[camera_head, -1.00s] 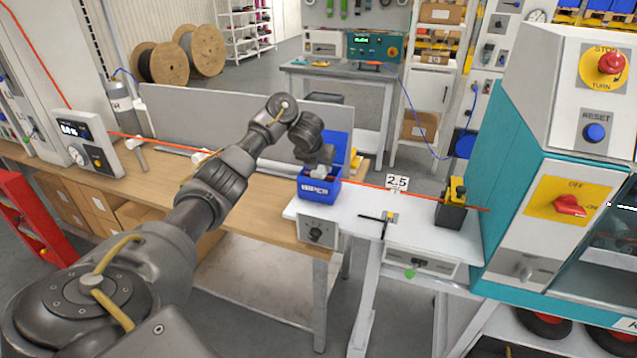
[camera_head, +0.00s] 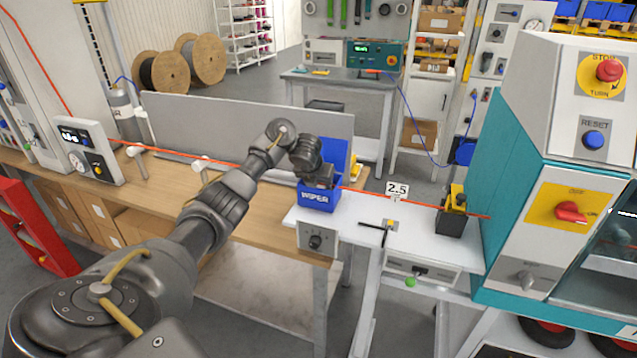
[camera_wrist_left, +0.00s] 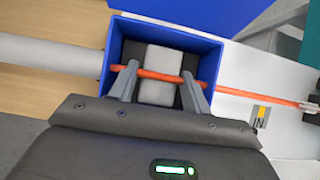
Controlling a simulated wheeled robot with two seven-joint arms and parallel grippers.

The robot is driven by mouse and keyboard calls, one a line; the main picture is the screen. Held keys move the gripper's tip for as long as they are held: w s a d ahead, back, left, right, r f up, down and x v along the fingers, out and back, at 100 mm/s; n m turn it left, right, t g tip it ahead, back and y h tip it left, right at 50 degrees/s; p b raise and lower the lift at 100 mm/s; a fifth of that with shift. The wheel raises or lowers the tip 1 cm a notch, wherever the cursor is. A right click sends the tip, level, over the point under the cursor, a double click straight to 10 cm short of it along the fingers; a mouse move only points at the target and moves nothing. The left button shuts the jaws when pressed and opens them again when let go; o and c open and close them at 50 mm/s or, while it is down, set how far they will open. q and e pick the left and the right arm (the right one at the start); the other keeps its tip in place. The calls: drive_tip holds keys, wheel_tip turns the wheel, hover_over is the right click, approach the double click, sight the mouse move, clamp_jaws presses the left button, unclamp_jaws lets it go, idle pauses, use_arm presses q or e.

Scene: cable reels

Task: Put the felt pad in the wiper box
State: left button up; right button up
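The wiper box (camera_head: 318,200) is a blue open box marked "WIPER" with its lid raised, at the inner end of the white table. My left gripper (camera_head: 318,184) is down at its mouth and hides the inside in the head view. In the left wrist view the pale grey felt pad (camera_wrist_left: 162,60) lies inside the box (camera_wrist_left: 211,66), beneath the orange cable (camera_wrist_left: 150,74). The fingers of my left gripper (camera_wrist_left: 160,72) are spread on either side of the pad, with a dark gap on the left. My right gripper is out of view.
The orange cable crosses the box and runs right past a "2.5" sign (camera_head: 397,188) to a black and yellow block (camera_head: 453,212). A grey panel (camera_head: 235,125) stands behind the bench. A teal machine (camera_head: 510,190) stands at the right.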

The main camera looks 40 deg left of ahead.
use_arm(q)
drive_tip(key=shift+s+d+r, duration=0.1)
drive_tip(key=shift+s+r, duration=0.1)
drive_tip(key=shift+r, duration=0.4)
drive_tip(key=p+v, duration=0.8)
drive_tip(key=v, duration=0.3)
drive_tip(key=shift+p, duration=0.4)
drive_tip(key=shift+s, duration=0.15)
